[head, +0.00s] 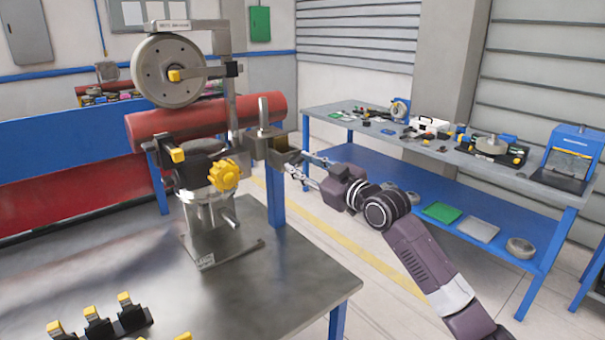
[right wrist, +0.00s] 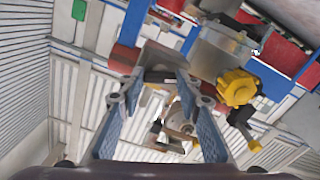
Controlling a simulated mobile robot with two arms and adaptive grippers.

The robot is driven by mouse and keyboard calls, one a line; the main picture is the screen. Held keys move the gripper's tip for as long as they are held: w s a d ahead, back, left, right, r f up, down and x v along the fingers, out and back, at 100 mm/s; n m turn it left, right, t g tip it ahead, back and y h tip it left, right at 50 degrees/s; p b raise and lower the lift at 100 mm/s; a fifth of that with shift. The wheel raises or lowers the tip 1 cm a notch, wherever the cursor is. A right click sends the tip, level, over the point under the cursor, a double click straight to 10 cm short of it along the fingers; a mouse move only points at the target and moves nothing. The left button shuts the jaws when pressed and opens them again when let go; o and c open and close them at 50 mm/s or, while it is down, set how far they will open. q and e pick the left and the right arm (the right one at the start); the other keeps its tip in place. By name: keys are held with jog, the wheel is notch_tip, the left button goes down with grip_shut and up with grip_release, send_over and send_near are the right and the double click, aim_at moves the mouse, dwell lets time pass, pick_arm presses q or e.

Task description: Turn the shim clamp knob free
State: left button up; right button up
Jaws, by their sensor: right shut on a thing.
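A coaster train assembly stands on the near metal table. A yellow star-shaped knob (head: 225,175) faces forward on its grey clamp body (head: 205,210); this knob also shows in the right wrist view (right wrist: 238,88). A grey block (head: 283,154) sticks out at the right of the assembly, under an upright post. My right gripper (head: 297,164) is at this block, right of the star knob and apart from it. In the right wrist view its two fingers are shut on the grey block (right wrist: 157,76). I cannot tell which knob is the shim clamp's. My left gripper is not visible.
A large grey wheel (head: 168,70) and a red tube (head: 140,130) are above the clamp. Black and yellow parts (head: 98,322) lie at the table's front left. The table (head: 270,290) is bare at right. A blue bench (head: 460,180) with tools stands behind my right arm.

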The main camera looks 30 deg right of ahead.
jog(key=n+b, duration=0.1)
jog(key=n, duration=0.4)
jog(key=shift+n, duration=0.4)
jog(key=n+p, duration=0.1)
jog(key=n, duration=0.3)
jog(key=shift+f+n+p, duration=0.1)
jog(key=shift+n+p, duration=0.35)
jog(key=shift+n, duration=1.65)
